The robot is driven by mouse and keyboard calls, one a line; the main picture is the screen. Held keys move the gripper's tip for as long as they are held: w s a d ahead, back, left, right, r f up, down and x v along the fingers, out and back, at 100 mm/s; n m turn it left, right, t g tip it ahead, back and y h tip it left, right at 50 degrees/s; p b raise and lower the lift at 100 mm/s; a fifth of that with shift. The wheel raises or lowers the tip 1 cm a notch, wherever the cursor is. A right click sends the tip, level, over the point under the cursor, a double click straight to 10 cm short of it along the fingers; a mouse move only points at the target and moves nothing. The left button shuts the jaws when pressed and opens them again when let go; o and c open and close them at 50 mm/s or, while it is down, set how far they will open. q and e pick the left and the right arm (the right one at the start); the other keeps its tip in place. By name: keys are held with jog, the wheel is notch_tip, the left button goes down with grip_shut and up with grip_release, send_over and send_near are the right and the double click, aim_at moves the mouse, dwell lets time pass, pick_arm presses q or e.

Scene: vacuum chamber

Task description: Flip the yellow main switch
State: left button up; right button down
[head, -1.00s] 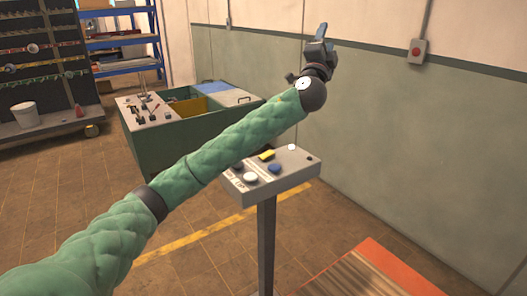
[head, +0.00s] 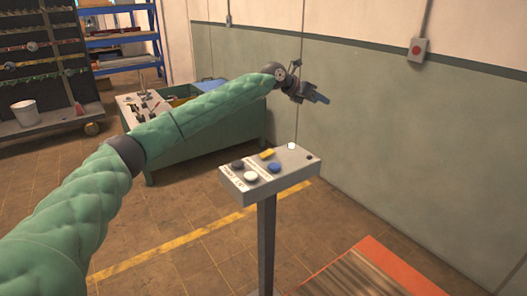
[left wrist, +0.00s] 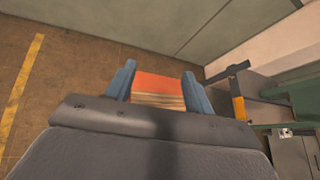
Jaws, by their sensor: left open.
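The yellow main switch (head: 267,154) sits on top of a grey control box (head: 288,181) on a post, near the box's back edge. My left gripper (head: 321,98) is above, behind and to the right of the switch in the head view, apart from it. It is open and empty, its blue fingers pointing right and slightly down. The left wrist view shows the two blue fingers (left wrist: 158,70) spread apart, with only the distant floor area between them. My right gripper is in neither view.
A blue knob (head: 274,168), a white knob (head: 250,177) and a dark knob (head: 237,164) share the box top. A green workbench (head: 205,150) stands behind. An orange-edged platform (head: 395,262) lies on the floor at the right. A red wall button (head: 416,50) is farther off.

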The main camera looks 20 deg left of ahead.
pick_arm(q)
jog(key=s+a+f+g+y, duration=0.1)
jog(key=a+f+g+y, duration=0.3)
jog(key=a+f, duration=0.5)
jog(key=g+y, duration=0.3)
jog(key=y, duration=0.2)
send_over(263, 155)
jog(key=f, duration=0.3)
jog(key=shift+w+d+f, duration=0.2)
jog(key=shift+w+d, duration=0.05)
jog(key=shift+w, duration=0.1)
jog(key=shift+s+a+y, duration=0.2)
jog(key=shift+y, duration=0.1)
notch_tip(263, 155, down, 6)
jog(key=p, duration=0.2)
jog(key=shift+f+p, duration=0.15)
jog(key=shift+p, duration=0.25)
jog(key=shift+f, duration=0.75)
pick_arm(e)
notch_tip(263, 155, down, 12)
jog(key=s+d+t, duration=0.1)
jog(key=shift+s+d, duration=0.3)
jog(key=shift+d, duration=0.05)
